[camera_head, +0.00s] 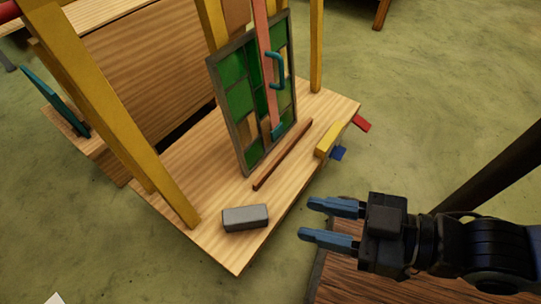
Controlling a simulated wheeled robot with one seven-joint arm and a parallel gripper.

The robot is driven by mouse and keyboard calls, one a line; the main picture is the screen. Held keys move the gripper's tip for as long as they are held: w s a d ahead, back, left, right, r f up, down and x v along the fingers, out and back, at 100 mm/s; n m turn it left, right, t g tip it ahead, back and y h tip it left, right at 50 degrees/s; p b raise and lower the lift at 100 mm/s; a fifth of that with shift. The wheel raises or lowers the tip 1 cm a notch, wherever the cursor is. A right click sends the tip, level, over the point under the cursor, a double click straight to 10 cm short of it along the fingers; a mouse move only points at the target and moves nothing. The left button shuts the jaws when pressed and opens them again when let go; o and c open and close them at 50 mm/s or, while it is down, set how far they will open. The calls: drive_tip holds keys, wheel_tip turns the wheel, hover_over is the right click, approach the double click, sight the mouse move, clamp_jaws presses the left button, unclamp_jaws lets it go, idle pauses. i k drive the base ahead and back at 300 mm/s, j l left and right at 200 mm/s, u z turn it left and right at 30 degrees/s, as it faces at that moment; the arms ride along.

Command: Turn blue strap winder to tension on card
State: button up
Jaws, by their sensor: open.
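A small blue piece (338,153) sticks out at the right edge of the wooden bench, below a yellow block (328,138). It may be the blue strap winder; its shape is too small to tell. A pink strap (265,55) runs down the front of the green leaded panel (236,98), which stands tilted on the bench. My gripper (310,219) is open and empty, with blue fingers pointing left. It is below and left of the blue piece in the picture, apart from it. I cannot make out the tension card.
A grey block (245,217) lies on the bench (205,178) near its front corner. A brown strip (283,154) lies before the panel. Yellow posts (108,108) rise from the bench. A red piece (361,123) juts from its right edge. A dark wooden surface (350,280) is under my gripper.

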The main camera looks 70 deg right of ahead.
sight(337, 153)
drive_tip(key=z, duration=0.45)
drive_tip(key=j+z, duration=0.1)
drive_tip(key=z, duration=0.8)
drive_tip(key=k+j+z, duration=0.1)
drive_tip(key=z, duration=0.8)
